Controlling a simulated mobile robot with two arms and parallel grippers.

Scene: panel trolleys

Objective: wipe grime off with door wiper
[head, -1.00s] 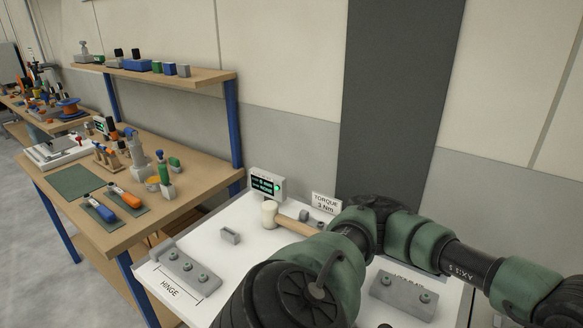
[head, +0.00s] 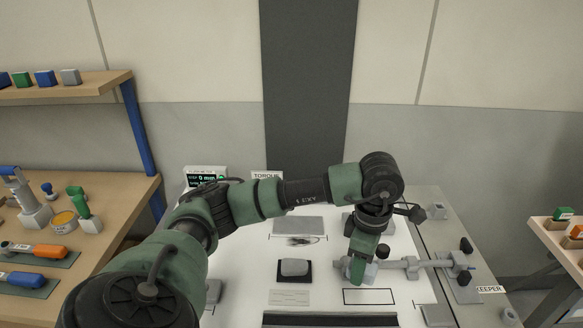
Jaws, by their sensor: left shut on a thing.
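A dark smear of grime (head: 302,241) shows on the white panel, just below a flat grey plate (head: 298,225). My left arm reaches across from the left and bends down at the right. My left gripper (head: 358,270) points down over the panel, right of the smear, shut on a small pale grey block (head: 370,274). The gripper hides part of that block, and I cannot tell for sure that it is the door wiper. A grey block on a black base (head: 294,267) lies left of the gripper. My right gripper is not in view.
A grey bar latch (head: 412,264) lies right of my left gripper, near the KEEPER label (head: 491,289). An outlined rectangle (head: 368,297) is below the gripper. A workbench (head: 128,196) with tools stands left; another bench (head: 563,250) stands right.

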